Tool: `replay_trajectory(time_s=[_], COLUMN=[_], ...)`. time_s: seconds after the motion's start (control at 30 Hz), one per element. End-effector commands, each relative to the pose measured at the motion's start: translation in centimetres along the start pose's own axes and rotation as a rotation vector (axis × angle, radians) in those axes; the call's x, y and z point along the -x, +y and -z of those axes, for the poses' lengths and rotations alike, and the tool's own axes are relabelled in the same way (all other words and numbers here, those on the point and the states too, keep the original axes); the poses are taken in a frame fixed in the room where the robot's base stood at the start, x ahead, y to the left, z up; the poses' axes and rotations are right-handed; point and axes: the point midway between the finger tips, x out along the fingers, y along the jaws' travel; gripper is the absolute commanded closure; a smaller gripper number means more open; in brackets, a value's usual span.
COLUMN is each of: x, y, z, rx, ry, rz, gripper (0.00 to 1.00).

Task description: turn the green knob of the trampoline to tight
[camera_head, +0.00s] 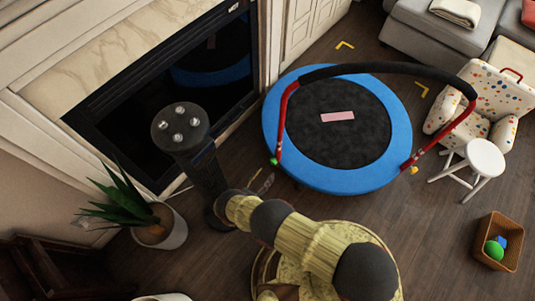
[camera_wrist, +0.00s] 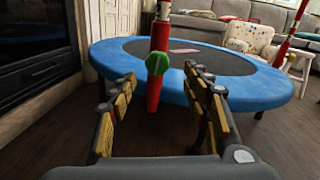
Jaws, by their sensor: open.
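The green knob (camera_head: 274,161) sits low on the left red leg of the trampoline's handlebar, at the front left edge of the trampoline (camera_head: 305,177). In the wrist view the green knob (camera_wrist: 157,64) is a faceted knob facing me on the red post. My gripper (camera_wrist: 159,78) is open, with one finger on each side of the knob in the picture. The knob appears beyond the fingertips, and no contact shows. In the head view my gripper is hard to make out beside my arm. No marking for tight is readable.
A yellow knob (camera_head: 414,170) is on the right handlebar leg. A pink rectangle (camera_head: 338,116) lies on the black mat. A potted plant (camera_head: 150,225), fireplace (camera_head: 160,100), white stool (camera_head: 484,158) and basket (camera_head: 500,240) stand around. Floor before the trampoline looks clear.

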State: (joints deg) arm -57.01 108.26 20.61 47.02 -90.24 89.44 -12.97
Motion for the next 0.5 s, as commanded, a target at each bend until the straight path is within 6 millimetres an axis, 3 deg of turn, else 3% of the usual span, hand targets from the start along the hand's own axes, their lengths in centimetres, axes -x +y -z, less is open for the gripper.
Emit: replay_trajectory(time_s=[0.17,0.5], x=[-1.1,-6.0], y=[-0.2,-0.2], z=[0.0,-0.1], rx=[-0.001,-0.004], ry=[-0.002,-0.004], rz=[0.004,0.004], gripper=[0.51,0.51])
